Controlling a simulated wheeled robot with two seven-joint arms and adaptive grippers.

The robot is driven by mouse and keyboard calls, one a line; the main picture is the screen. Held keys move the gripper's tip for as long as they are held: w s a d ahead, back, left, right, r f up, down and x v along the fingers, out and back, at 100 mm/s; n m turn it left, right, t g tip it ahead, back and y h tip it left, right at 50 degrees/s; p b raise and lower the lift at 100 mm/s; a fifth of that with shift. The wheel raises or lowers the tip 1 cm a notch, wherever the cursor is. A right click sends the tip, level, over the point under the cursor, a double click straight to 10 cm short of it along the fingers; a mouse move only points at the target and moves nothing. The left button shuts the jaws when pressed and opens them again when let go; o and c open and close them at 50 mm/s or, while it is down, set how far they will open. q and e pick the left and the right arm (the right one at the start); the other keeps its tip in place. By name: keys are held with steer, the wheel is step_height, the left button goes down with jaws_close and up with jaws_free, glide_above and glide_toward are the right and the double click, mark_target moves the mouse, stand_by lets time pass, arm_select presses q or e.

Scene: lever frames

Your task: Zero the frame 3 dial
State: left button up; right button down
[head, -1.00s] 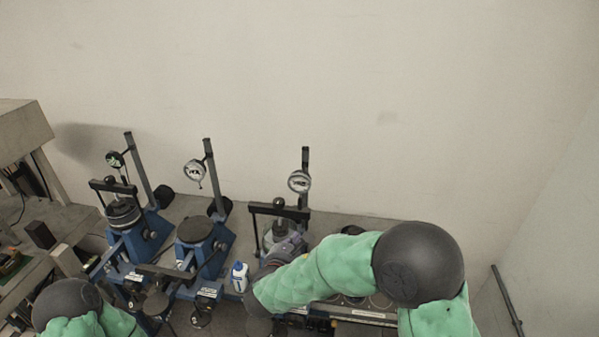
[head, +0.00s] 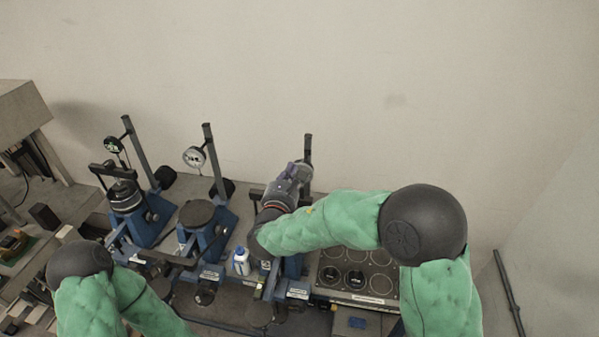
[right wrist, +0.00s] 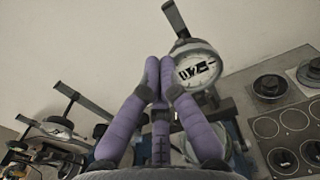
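The rightmost lever frame, which I take for frame 3, has an upright post (head: 308,150); in the head view my right gripper (head: 294,172) covers its dial. In the right wrist view the dial (right wrist: 203,72) is a round white-faced gauge with black marks, fixed to a dark post. My right gripper's purple fingertips (right wrist: 160,72) are drawn together at the dial's left edge, with nothing visible between them. I cannot tell whether they touch the dial. My left gripper is out of view; only the left arm shows.
Two more blue lever frames stand to the left, with dials (head: 113,145) and (head: 194,157). A white and blue bottle (head: 241,262) stands in front of the frames. A panel with round recesses (head: 328,276) lies to the right. A bare wall is behind.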

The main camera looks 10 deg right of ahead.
steer(key=shift+b+x, duration=0.5)
steer(key=shift+x, duration=0.8)
steer(key=shift+s+d+f+b, duration=0.1)
steer(key=shift+d+f+b, duration=0.05)
steer(key=shift+f+b, duration=0.25)
steer(key=shift+s+d+b, duration=0.2)
steer(key=shift+d+b, duration=0.2)
steer(key=shift+b, duration=0.2)
steer(key=shift+s+d+f+b, duration=0.25)
steer(key=shift+d+b, duration=0.35)
steer(key=shift+b, duration=0.3)
steer(key=shift+s+d+f+b, duration=0.1)
steer(key=shift+s+d+b, duration=0.25)
steer(key=shift+d+b, duration=0.4)
steer(key=shift+a+r, duration=0.1)
steer(key=shift+r, duration=0.35)
steer(key=b, duration=0.1)
glide_toward(306, 169)
steer(key=shift+w+d+r, duration=0.35)
steer(key=shift+w+r, duration=0.1)
steer(key=shift+r, duration=0.2)
steer(key=shift+w+d+r, duration=0.35)
steer(key=shift+w+r, duration=0.05)
steer(key=shift+r, duration=0.2)
